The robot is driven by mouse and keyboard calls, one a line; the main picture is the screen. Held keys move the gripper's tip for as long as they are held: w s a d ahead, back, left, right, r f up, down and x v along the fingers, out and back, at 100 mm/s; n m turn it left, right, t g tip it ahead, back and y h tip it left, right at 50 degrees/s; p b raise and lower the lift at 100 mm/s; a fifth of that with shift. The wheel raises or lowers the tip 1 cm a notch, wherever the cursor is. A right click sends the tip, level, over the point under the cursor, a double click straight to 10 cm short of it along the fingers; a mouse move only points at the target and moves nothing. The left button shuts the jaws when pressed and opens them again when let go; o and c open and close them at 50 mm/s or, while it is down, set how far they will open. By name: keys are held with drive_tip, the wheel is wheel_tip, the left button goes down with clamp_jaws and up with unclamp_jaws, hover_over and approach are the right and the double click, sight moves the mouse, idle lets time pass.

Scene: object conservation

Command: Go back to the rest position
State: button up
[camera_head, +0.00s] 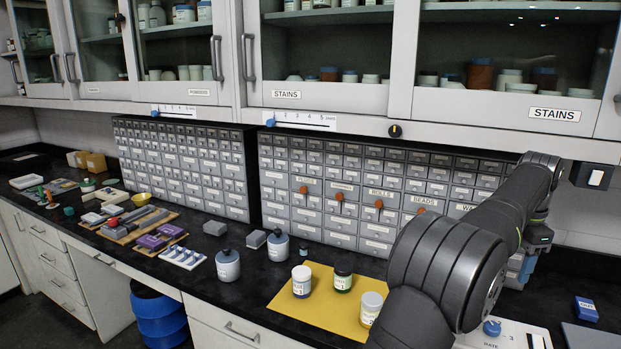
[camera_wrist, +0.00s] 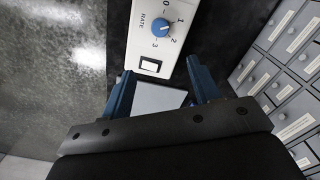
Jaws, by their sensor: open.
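My gripper (camera_wrist: 160,68) is open, with its two blue fingers apart and nothing held between them. In the wrist view it points down over the counter near a white box marked RATE (camera_wrist: 148,38), which has a blue knob and a dark switch. In the head view my arm bends down on the right, and the fingers are mostly hidden behind it. The RATE box (camera_head: 535,343) shows beside my arm at the bottom right. A pale flat plate (camera_wrist: 158,98) shows between the fingers in the wrist view.
Several jars, including a white one (camera_head: 301,281), stand on a yellow mat (camera_head: 325,309) left of my arm. Grey drawer cabinets (camera_head: 330,205) line the back of the black counter. A blue box (camera_head: 585,309) lies at the right. Glass-door cupboards (camera_head: 335,55) hang above.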

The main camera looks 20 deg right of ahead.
sight(493, 326)
wheel_tip(493, 326, down, 18)
drive_tip(key=shift+r, duration=0.15)
drive_tip(key=n, duration=0.5)
drive_tip(key=shift+r+n, duration=0.15)
drive_tip(key=shift+n, duration=0.25)
drive_tip(key=n, duration=0.6)
drive_tip(key=shift+r, duration=2.45)
